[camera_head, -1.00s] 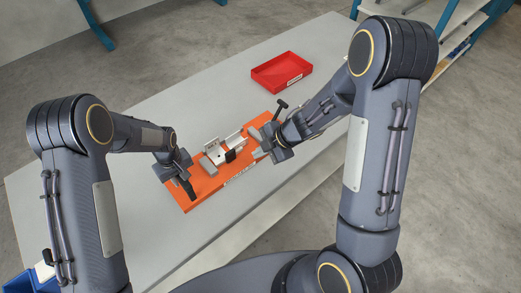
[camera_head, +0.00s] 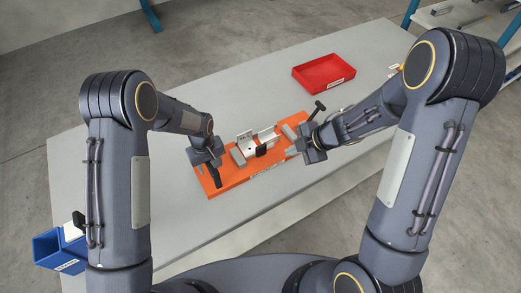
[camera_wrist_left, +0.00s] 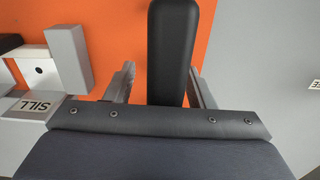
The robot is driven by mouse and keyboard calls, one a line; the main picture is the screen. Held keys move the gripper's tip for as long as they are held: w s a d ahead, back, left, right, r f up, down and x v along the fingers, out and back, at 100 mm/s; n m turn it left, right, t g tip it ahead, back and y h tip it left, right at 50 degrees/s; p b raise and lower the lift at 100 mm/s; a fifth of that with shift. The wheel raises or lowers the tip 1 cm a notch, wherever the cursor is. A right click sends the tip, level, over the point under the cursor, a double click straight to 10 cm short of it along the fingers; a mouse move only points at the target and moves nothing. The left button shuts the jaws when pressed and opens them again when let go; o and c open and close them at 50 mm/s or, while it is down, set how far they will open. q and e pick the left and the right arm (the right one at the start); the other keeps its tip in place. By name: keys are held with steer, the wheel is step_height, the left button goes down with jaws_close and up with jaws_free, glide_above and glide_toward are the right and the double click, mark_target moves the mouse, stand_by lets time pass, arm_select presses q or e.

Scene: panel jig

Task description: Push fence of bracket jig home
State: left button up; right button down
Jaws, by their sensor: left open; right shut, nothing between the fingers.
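The bracket jig is an orange base (camera_head: 232,183) on the grey table. A pale metal bracket (camera_head: 262,137) sits near its middle with a black part in front. A grey block (camera_head: 238,156) stands left of the bracket; it seems to be the grey block (camera_wrist_left: 68,55) beside the SILL label in the left wrist view. I cannot tell for sure which part is the fence. My left gripper (camera_wrist_left: 160,85) is open over the left end, with a black upright handle (camera_wrist_left: 173,45) between its fingers, apparently not clamped. My right gripper (camera_head: 301,146) is shut and empty at the right end, near another grey block (camera_head: 289,131).
A black T-shaped handle (camera_head: 317,109) rises behind my right gripper. A red tray (camera_head: 323,73) stands at the back of the table. A blue bin (camera_head: 47,249) is at the left front edge.

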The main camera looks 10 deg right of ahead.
arm_select(q)
steer(key=shift+s+a+f, duration=0.1)
step_height(320, 180, up, 12)
steer(key=shift+r, duration=0.1)
stand_by(0.4)
